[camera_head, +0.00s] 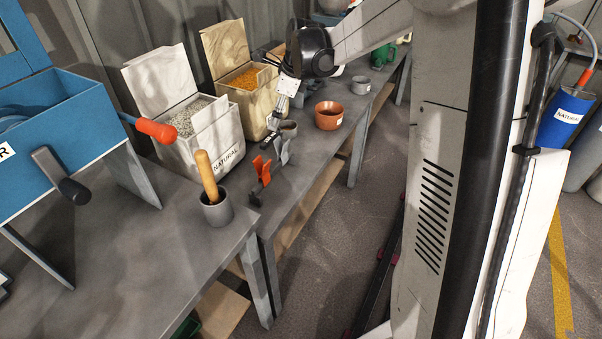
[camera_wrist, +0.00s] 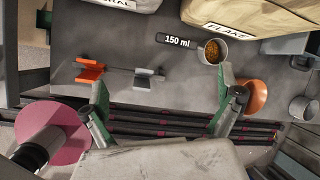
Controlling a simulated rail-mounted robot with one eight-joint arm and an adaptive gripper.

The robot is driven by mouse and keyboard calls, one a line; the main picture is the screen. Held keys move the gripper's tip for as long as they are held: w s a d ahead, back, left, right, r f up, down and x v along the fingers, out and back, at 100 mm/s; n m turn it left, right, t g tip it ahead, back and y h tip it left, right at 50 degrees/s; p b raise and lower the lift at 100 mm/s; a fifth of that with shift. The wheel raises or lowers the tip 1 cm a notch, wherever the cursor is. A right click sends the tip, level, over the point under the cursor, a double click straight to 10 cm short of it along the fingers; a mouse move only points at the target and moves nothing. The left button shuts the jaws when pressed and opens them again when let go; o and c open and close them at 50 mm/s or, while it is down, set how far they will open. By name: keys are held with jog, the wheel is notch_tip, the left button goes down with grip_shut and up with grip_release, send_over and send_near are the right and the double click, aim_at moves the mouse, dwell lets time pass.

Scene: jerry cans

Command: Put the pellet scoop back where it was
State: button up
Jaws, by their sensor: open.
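The scoop, a small grey cup (camera_wrist: 212,54) with orange-brown contents and a dark handle marked "150 ml" (camera_wrist: 176,41), rests on the bench near the tan bag in the wrist view. In the head view, its grey cup (camera_head: 289,128) shows beside my gripper. A holder with an orange fork (camera_wrist: 90,72) and a grey fork (camera_wrist: 149,78) on a bar stands empty on the bench, also seen in the head view (camera_head: 262,168). My gripper (camera_wrist: 164,92) is open and empty above the bench, its green-padded fingers wide apart. In the head view my gripper (camera_head: 272,135) is partly hidden.
A white bag of grey pellets (camera_head: 224,146) and a tan bag with orange contents (camera_head: 256,118) stand behind the holder. A mortar with wooden pestle (camera_head: 216,208) stands nearer. An orange bowl (camera_head: 329,116) and grey cup (camera_head: 361,86) stand farther along. A blue hopper (camera_head: 60,130) is at left.

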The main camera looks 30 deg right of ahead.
jog(key=s+a+r+n+t+h, duration=0.1)
jog(key=s+a+r+n, duration=0.25)
jog(key=s+n, duration=0.4)
jog(key=s+a+r+n, duration=0.3)
jog(key=s+r+n, duration=0.15)
jog(key=s, duration=0.55)
jog(key=s+a+f+n+t+h, duration=0.1)
jog(key=s+a+f+n, duration=0.1)
jog(key=s+n, duration=1)
jog(key=s+f, duration=0.1)
jog(key=s, duration=0.4)
jog(key=shift+a+f+n+t, duration=0.2)
jog(key=shift+a+n+t, duration=0.1)
jog(key=shift+t, duration=0.1)
jog(key=shift+r, duration=0.1)
notch_tip(320, 180, up, 7)
jog(key=p, duration=0.7)
jog(key=shift+r, duration=0.1)
